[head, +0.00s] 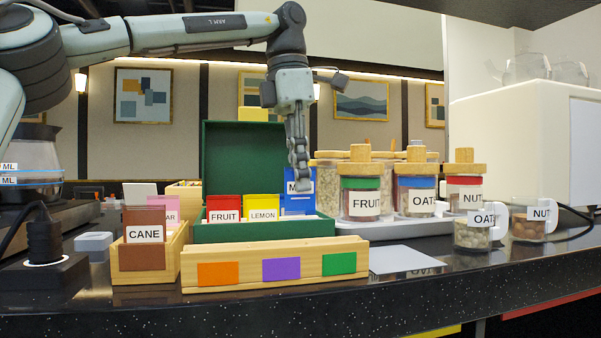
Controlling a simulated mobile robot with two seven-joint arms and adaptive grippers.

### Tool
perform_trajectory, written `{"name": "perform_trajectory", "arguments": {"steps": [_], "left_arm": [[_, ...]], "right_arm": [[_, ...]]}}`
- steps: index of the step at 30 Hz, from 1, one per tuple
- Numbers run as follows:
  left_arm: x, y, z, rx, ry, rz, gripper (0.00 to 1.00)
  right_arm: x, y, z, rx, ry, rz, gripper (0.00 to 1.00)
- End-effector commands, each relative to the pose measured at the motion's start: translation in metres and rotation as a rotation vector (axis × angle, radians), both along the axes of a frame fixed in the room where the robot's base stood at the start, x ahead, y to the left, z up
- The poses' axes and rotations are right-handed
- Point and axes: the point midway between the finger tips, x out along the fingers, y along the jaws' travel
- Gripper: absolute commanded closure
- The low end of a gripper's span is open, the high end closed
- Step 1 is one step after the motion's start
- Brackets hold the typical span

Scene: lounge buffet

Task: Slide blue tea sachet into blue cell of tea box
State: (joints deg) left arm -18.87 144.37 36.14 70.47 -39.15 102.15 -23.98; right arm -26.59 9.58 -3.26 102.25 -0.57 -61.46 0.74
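The green tea box (265,229) stands open on the counter, its lid upright behind it. A red FRUIT sachet (224,205) and a yellow LEMON sachet (262,203) stand in it. At its right end is a blue tea sachet (307,176) with a white label starting with M; it sits higher than the red and yellow ones. A second blue surface (297,206) shows just below it at the blue cell. My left gripper (300,187) points down, fingers close together on the blue sachet, covering part of its label. The sachet's bottom edge is unclear. My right gripper is not in view.
A wooden block with orange, purple and green patches (210,288) lies in front of the box. A CANE holder (132,262) is left. Lidded jars (361,201) on a white tray (390,229) stand close right. A pale card (397,260) lies at front right.

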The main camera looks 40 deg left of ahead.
Motion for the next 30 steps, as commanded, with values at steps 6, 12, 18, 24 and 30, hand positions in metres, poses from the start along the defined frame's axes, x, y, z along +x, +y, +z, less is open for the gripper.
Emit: {"name": "perform_trajectory", "arguments": {"steps": [6, 12, 18, 24, 30], "left_arm": [[0.0, 0.0, -0.007, 0.001, 0.001, 0.0, 1.0], [0.0, 0.0, -0.014, 0.0, 0.0, 0.0, 1.0], [0.0, 0.0, -0.02, 0.0, 0.0, 0.001, 1.0], [0.0, 0.0, -0.026, 0.0, 0.001, 0.0, 1.0], [0.0, 0.0, -0.031, 0.0, 0.0, 0.001, 1.0]], "right_arm": [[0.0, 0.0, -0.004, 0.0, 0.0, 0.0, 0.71], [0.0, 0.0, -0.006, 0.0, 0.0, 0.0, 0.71], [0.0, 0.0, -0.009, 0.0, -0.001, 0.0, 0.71], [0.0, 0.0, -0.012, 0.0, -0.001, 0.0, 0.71], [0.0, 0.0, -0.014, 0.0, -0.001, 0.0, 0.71]]}}
